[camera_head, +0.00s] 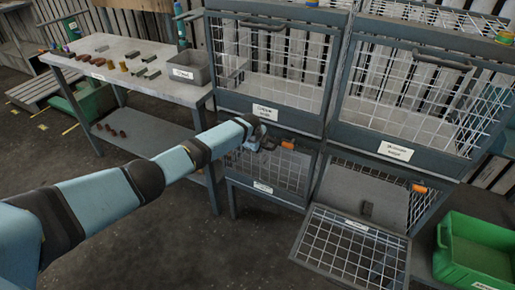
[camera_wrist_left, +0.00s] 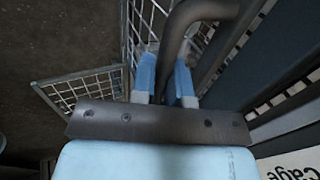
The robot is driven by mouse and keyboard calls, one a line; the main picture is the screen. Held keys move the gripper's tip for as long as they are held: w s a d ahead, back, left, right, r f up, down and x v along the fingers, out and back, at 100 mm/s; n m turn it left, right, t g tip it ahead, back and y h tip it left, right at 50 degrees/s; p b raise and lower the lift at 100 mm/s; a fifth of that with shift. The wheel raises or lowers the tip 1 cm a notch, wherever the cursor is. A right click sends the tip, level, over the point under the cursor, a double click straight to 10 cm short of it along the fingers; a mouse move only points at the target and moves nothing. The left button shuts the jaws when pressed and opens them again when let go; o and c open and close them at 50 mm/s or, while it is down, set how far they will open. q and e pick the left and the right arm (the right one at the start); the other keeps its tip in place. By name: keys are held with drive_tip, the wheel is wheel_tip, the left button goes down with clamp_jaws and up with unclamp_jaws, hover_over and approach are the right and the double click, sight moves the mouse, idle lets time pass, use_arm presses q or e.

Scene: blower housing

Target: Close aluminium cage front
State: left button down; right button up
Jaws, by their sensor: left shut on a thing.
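My left gripper (camera_head: 262,143) is at the top of the lower left cage front (camera_head: 272,172), a dark frame with wire mesh that stands upright or nearly so. In the left wrist view, the blue fingers (camera_wrist_left: 166,78) are shut on a dark curved handle (camera_wrist_left: 190,22). The lower right cage front (camera_head: 350,247) is folded down and out, leaving its cage open. The writing on the labels is too small to tell which front is the aluminium one. My right gripper is not in view.
Two upper cages with handled mesh fronts (camera_head: 443,62) stand above. A green crate (camera_head: 480,248) is at the lower right. A workbench (camera_head: 130,85) with small parts and a grey bin (camera_head: 190,68) stands at the left. The floor in front is clear.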

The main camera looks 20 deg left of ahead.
use_arm(q)
drive_tip(key=shift+w+r, duration=0.2)
drive_tip(key=shift+r, duration=0.1)
drive_tip(key=c, duration=1.3)
unclamp_jaws()
drive_tip(key=shift+o, duration=0.8)
drive_tip(key=shift+w+f, duration=0.15)
drive_tip(key=p+v, duration=0.2)
drive_tip(key=v, duration=1.1)
drive_tip(key=shift+s+r, duration=0.25)
drive_tip(key=shift+s, duration=0.05)
